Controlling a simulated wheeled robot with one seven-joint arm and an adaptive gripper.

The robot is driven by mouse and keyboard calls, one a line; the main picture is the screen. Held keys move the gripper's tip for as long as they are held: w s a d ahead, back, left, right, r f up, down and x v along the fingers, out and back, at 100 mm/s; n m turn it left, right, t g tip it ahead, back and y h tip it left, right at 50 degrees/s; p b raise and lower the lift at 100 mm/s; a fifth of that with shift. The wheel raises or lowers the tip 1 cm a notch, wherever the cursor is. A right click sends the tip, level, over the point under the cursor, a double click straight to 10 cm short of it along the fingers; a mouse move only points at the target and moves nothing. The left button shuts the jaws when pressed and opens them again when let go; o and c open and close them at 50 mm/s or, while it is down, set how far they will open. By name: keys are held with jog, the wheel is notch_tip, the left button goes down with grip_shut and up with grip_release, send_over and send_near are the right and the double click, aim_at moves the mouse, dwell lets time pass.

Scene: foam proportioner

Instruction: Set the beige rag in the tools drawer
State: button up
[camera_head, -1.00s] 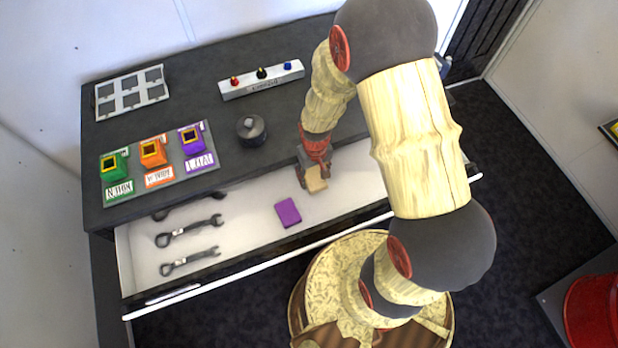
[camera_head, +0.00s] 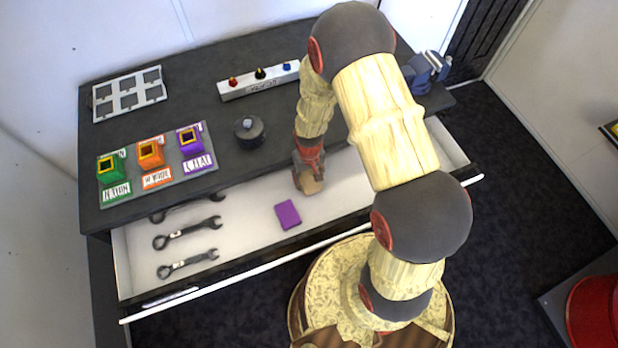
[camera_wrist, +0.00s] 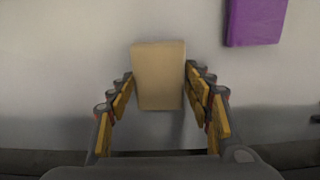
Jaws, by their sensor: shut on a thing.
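The beige rag (camera_head: 313,187) is a small block-like piece between the fingers of my gripper (camera_head: 309,178), over the white floor of the open tools drawer (camera_head: 350,186). In the wrist view the rag (camera_wrist: 158,77) stands between the two fingertips of my gripper (camera_wrist: 159,84), which are closed on its sides. Whether the rag touches the drawer floor I cannot tell. A purple rag (camera_head: 288,214) lies flat on the drawer floor, left of and nearer than the beige one; it also shows at the top right of the wrist view (camera_wrist: 256,20).
Several wrenches (camera_head: 188,233) lie in the drawer's left part. On the dark worktop above stand a tray of coloured holders (camera_head: 155,165), a round dark knob (camera_head: 249,131), a button box (camera_head: 261,80) and a vise (camera_head: 425,72). The drawer's right part is bare.

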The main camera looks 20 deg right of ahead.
jog(key=shift+f, duration=0.2)
jog(key=o, duration=1.2)
jog(key=shift+r, duration=0.1)
jog(key=shift+r, duration=0.1)
notch_tip(320, 180, up, 12)
jog(key=p, duration=0.2)
notch_tip(320, 180, up, 10)
jog(key=f+t, duration=0.1)
send_over(309, 180)
notch_tip(309, 180, up, 10)
jog(key=s+r+t, duration=0.1)
jog(key=s, duration=0.1)
jog(key=s+r+t, duration=0.1)
jog(key=s+r, duration=0.3)
jog(key=r, duration=0.1)
jog(key=s+r+t, duration=0.1)
jog(key=s+r, duration=0.4)
jog(key=s+r+t, duration=0.1)
jog(key=s+r, duration=0.4)
jog(key=shift+a+t, duration=0.3)
jog(key=shift+a, duration=0.1)
